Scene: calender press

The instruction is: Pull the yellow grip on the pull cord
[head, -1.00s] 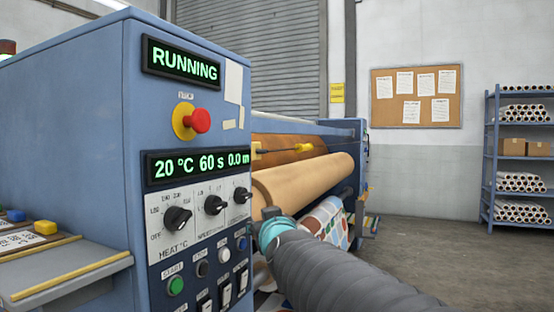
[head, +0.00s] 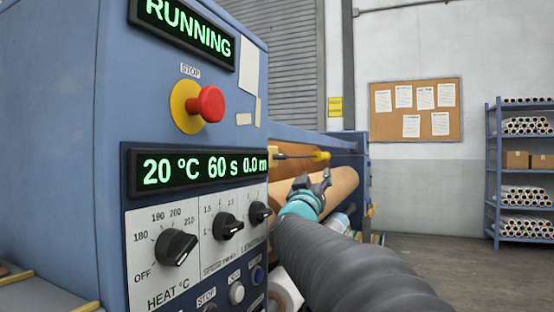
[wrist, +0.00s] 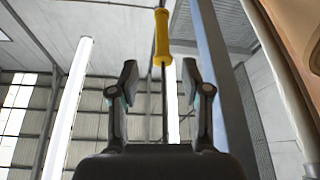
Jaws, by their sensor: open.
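The yellow grip (head: 320,156) sits on a thin dark pull cord (head: 296,156) that runs sideways in front of the rollers in the head view. My gripper (head: 320,182) is open and just below the grip there. In the wrist view the grip (wrist: 162,38) is upright in the picture, ahead of my open fingers (wrist: 160,78) and roughly centred between them. The cord (wrist: 163,100) passes down the picture between the fingers. Nothing is held, and I see no contact with the grip.
The blue press cabinet (head: 85,130) fills the left, with a red stop button (head: 206,104) and a display reading RUNNING (head: 185,35). A tan roller (head: 342,184) lies behind my gripper. A shelf of rolls (head: 520,170) stands far right. The floor at right is clear.

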